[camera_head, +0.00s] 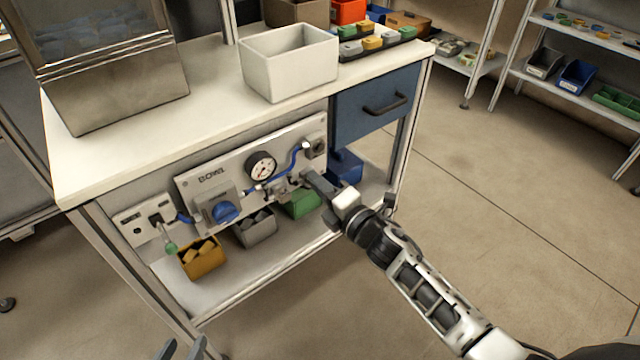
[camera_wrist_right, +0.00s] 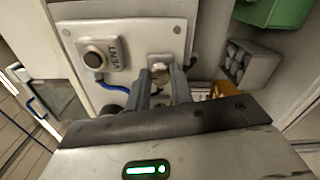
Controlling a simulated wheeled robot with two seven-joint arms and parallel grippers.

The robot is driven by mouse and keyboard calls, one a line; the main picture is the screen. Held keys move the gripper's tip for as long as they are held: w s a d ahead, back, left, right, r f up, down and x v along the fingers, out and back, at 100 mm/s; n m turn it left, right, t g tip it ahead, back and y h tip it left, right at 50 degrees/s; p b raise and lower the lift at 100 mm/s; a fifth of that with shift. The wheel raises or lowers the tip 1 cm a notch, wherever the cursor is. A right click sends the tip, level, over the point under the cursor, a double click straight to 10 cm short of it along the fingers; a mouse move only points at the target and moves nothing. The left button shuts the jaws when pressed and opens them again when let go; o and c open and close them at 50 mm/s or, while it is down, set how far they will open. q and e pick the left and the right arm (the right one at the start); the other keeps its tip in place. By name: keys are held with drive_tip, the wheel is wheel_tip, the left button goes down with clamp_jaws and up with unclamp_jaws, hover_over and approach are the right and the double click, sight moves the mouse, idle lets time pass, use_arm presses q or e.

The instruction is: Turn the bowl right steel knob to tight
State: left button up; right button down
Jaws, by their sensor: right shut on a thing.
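The bowl panel (camera_head: 225,185) is a pale plate on the front of the bench, with a round gauge (camera_head: 261,166) and a blue knob (camera_head: 225,211). My right gripper (camera_head: 309,178) reaches the right part of this panel. In the right wrist view its two fingers (camera_wrist_right: 162,80) are shut on a small steel knob (camera_wrist_right: 160,71) on a square plate. The fingers cover part of the knob, and its turn angle cannot be read. In the head view the gripper hides the knob. My left gripper (camera_head: 183,349) is open and empty at the bottom edge.
Yellow (camera_head: 200,257), grey (camera_head: 255,228) and green (camera_head: 300,203) bins stand on the shelf below the panel. A white bin (camera_head: 288,65) stands on the bench top. Floor right of the bench is clear.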

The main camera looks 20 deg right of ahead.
idle(0.3)
drive_tip(key=c, duration=1.2)
unclamp_jaws()
drive_tip(key=shift+c, duration=0.2)
drive_tip(key=v, duration=1.6)
